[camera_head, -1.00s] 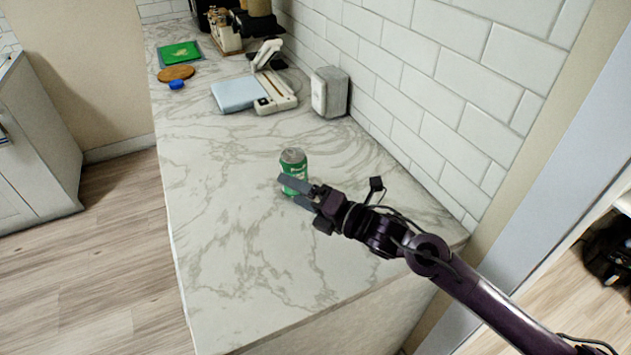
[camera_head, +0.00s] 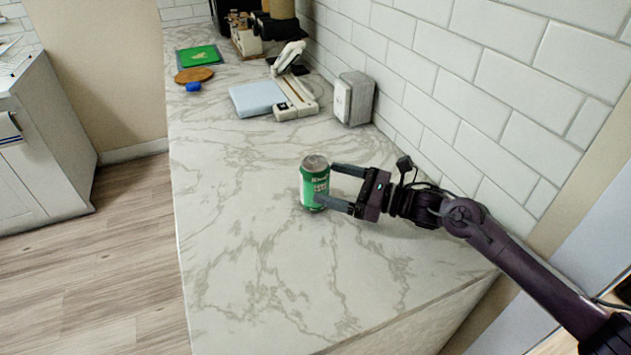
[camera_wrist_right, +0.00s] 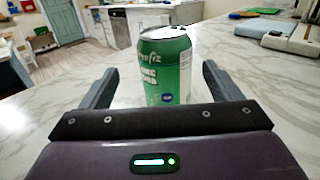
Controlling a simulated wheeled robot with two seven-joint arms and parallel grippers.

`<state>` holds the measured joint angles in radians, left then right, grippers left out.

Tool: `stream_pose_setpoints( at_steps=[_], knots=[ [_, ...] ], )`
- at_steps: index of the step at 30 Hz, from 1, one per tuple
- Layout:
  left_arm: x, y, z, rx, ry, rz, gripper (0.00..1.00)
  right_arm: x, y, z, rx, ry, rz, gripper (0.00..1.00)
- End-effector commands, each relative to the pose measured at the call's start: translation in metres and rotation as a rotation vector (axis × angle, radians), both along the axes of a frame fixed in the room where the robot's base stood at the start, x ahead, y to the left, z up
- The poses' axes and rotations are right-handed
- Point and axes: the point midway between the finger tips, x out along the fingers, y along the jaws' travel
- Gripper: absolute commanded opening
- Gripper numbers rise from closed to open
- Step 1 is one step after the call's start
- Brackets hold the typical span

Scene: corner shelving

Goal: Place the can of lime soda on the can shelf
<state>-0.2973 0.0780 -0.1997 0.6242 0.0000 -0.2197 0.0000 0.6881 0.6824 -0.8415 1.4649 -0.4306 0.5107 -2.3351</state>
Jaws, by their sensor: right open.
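The green can of lime soda (camera_head: 314,183) stands upright on the marble counter. My right gripper (camera_head: 334,184) is open, with its fingers pointing left at the can and their tips close beside it. In the right wrist view the can (camera_wrist_right: 166,68) stands ahead, between the lines of the two spread fingers of the gripper (camera_wrist_right: 157,82). It is not clamped; I cannot tell whether a finger touches it. My left gripper is not in view. No can shelf can be made out.
The marble counter (camera_head: 240,260) is clear around the can. A tiled wall (camera_head: 440,90) runs along the right.

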Motion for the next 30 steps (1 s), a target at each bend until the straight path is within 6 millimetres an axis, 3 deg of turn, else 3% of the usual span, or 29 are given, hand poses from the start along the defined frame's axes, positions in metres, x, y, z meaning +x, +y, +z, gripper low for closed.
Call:
stream_pose_setpoints(
  at_steps=[6,12,19,30],
  knots=[
    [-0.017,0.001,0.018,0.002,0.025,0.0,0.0,0.015,0.026,-0.003,0.003,0.004,-0.001,0.85],
    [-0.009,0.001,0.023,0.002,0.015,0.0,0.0,0.023,0.044,-0.005,0.001,0.002,-0.001,0.85],
    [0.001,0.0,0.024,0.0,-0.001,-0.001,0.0,0.023,0.044,-0.007,0.0,0.002,-0.002,0.85],
    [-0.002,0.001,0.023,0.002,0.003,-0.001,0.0,0.023,0.044,-0.007,0.0,0.003,-0.002,0.38]
  ],
)
